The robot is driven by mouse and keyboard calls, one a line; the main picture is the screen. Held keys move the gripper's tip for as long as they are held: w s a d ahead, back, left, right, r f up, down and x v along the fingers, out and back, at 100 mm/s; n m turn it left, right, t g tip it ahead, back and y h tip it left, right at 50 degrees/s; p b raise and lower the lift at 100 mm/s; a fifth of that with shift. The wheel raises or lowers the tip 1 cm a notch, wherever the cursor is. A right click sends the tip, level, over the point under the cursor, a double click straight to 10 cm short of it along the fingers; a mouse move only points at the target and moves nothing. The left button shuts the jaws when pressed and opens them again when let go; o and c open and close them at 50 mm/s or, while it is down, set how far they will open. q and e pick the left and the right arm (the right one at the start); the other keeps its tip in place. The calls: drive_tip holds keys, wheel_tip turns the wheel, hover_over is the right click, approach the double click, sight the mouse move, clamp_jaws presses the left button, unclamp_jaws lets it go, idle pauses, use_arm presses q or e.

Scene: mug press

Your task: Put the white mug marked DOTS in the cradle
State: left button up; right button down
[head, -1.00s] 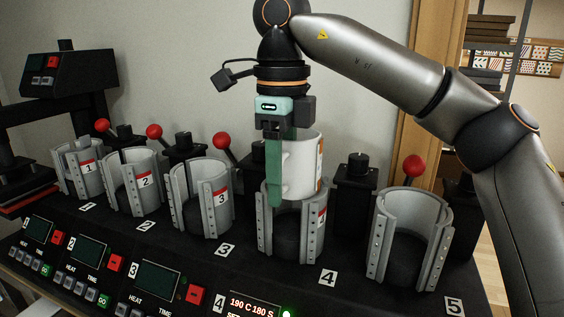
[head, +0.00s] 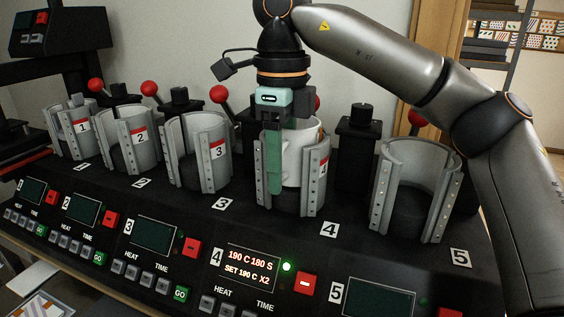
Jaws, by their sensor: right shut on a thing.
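The white mug (head: 305,155) is down inside the grey cradle numbered 4 (head: 315,190), between its side walls. Its upper part shows, and a bit of orange shows at its right edge. No DOTS marking can be read. My right gripper (head: 273,175) points down into the front opening of this cradle. Its green finger is at the mug's left side, and it is shut on the mug. The mug's bottom is hidden by the cradle wall and finger, so I cannot tell whether it touches the cradle floor. My left gripper is not in view.
Cradles 1 (head: 72,133), 2 (head: 130,140), 3 (head: 197,150) and 5 (head: 413,185) look empty. Red-knobbed levers (head: 148,89) stand behind them. Control panels line the front; panel 4's display (head: 249,266) reads 190 C 180 S, SET 190 C X2, beside a green light.

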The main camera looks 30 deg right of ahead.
idle(0.3)
drive_tip(key=shift+c, duration=1)
unclamp_jaws()
drive_tip(key=shift+f, duration=0.1)
wheel_tip(320, 180, up, 11)
drive_tip(key=p, duration=0.4)
drive_tip(key=shift+p, duration=0.3)
drive_tip(key=shift+r, duration=0.8)
